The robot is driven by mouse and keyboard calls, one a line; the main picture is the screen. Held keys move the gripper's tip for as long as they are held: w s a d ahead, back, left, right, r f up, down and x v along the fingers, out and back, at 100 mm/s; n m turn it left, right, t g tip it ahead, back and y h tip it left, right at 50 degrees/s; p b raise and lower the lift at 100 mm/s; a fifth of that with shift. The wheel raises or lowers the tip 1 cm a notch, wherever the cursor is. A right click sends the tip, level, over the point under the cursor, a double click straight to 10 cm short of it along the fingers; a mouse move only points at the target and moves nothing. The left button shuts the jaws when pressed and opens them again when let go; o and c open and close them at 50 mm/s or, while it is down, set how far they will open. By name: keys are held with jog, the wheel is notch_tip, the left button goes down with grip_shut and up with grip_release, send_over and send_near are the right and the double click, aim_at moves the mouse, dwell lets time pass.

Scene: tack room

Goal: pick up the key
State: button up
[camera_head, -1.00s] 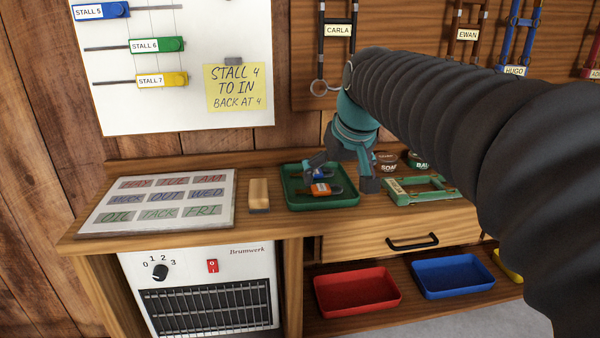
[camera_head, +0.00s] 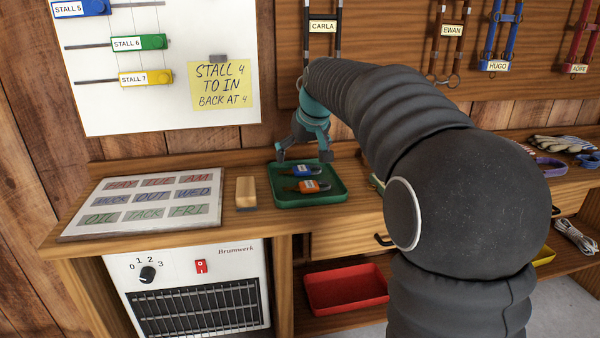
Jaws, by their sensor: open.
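My gripper (camera_head: 304,155) is open and empty, with its fingers pointing down over the back part of the green tray (camera_head: 309,202). A blue padlock (camera_head: 304,171) and an orange padlock (camera_head: 310,187) lie in the tray, just in front of and below the fingers. I cannot make out a key in this view. My gripper and arm hide part of the shelf behind and to the right of the tray.
A wooden block (camera_head: 246,193) and a lettered board (camera_head: 142,203) lie left of the tray. A heater (camera_head: 190,290) stands below. A red tray (camera_head: 346,288) is on the lower shelf. Gloves (camera_head: 562,144) lie far right. The whiteboard (camera_head: 150,100) hangs behind.

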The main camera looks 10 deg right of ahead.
aim_at(295, 169)
jog(key=shift+w+x, duration=0.15)
jog(key=shift+x, duration=1.4)
jog(key=shift+w+x, duration=0.15)
jog(key=shift+x, duration=1.35)
jog(key=shift+r, duration=0.1)
jog(key=c, duration=1.5)
